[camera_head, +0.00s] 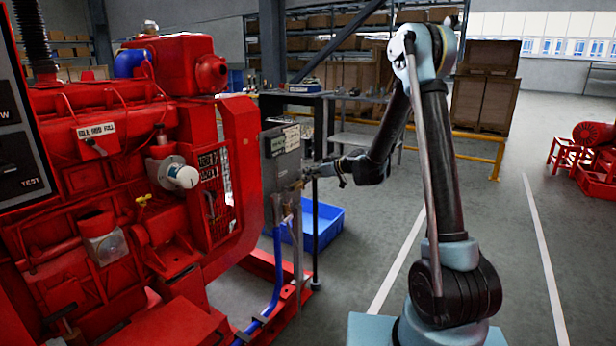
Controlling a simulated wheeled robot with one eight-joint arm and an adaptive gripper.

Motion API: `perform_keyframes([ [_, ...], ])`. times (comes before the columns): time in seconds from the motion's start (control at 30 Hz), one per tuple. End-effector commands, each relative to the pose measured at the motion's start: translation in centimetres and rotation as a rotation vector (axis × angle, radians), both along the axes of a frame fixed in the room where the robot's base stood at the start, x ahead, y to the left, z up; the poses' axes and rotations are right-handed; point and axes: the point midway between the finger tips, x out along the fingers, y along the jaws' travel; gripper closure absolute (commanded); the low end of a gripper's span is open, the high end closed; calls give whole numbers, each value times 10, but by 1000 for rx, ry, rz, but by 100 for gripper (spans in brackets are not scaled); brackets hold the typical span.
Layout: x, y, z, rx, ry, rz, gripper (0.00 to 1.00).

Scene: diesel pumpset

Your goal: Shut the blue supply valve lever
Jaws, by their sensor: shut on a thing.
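The supply valve (298,185) is a small brass-coloured fitting on the front of a grey box (283,150) beside the red engine. A blue hose (277,270) runs down from below it to the floor. My gripper (308,173) is at the valve, reaching in from the right, and is shut on the lever there. The blue lever itself is too small and too covered by the fingers to make out, so its angle cannot be told.
The large red diesel engine (110,170) fills the left side. A blue crate (318,222) sits on the floor behind the valve. A dark workbench (300,97) and yellow rail (480,135) stand behind. Open floor with white lines lies to the right.

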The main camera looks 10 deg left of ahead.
Motion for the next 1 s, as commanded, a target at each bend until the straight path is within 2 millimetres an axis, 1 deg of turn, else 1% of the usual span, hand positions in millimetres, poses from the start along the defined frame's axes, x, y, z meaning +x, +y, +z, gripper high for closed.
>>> perform_keyframes([
  [0.1, 2, -2, -2, -6, -3, -2, 100],
  [0.13, 2, -2, -2, -6, -3, -2, 80],
  [0.17, 2, -2, -2, -5, -2, -2, 73],
  [0.2, 1, -2, -2, -5, -2, -2, 64],
  [0.53, 0, -1, -1, -2, 0, 0, 63],
  [0.67, -1, -7, 2, -2, 0, -2, 63],
  [0.77, -6, -18, 7, -1, 1, -2, 63],
  [1.0, -20, -58, 24, -2, 0, -4, 63],
])
